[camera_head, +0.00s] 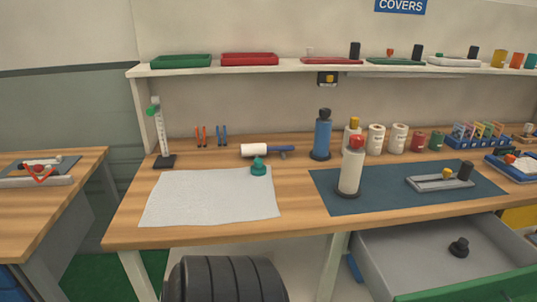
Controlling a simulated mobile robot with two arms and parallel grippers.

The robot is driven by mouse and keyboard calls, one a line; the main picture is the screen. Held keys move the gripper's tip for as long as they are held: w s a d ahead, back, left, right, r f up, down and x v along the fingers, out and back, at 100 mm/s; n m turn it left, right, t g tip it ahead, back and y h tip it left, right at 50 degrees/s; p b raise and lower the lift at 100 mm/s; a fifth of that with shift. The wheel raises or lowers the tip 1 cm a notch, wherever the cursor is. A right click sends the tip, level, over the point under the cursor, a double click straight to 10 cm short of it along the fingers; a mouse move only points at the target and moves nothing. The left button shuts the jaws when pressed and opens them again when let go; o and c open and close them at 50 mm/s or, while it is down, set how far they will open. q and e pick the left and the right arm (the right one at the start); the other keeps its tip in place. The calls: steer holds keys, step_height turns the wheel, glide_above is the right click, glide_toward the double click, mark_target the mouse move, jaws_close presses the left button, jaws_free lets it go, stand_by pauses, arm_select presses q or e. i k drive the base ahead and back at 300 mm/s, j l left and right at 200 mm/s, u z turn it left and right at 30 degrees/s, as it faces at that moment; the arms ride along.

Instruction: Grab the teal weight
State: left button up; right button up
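The teal weight (259,168) is small, with a knob on top. It stands upright on the back right part of a light grey textured sheet (205,205), which lies on the wooden workbench (175,237). Nothing covers the weight. Neither of my grippers shows in the head view.
A white roller (254,150) lies just behind the weight. A blue bottle (323,138) and a white red-capped bottle (352,170) stand to its right. A stand (161,140) is at the back left. An open drawer (400,248) juts out at lower right.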

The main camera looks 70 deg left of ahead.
mark_target(258, 169)
steer(key=i+j+u, duration=0.15)
steer(key=i+u, duration=0.2)
steer(key=i, duration=0.25)
steer(key=i+u, duration=0.3)
steer(key=i, duration=0.35)
steer(key=u, duration=2.6)
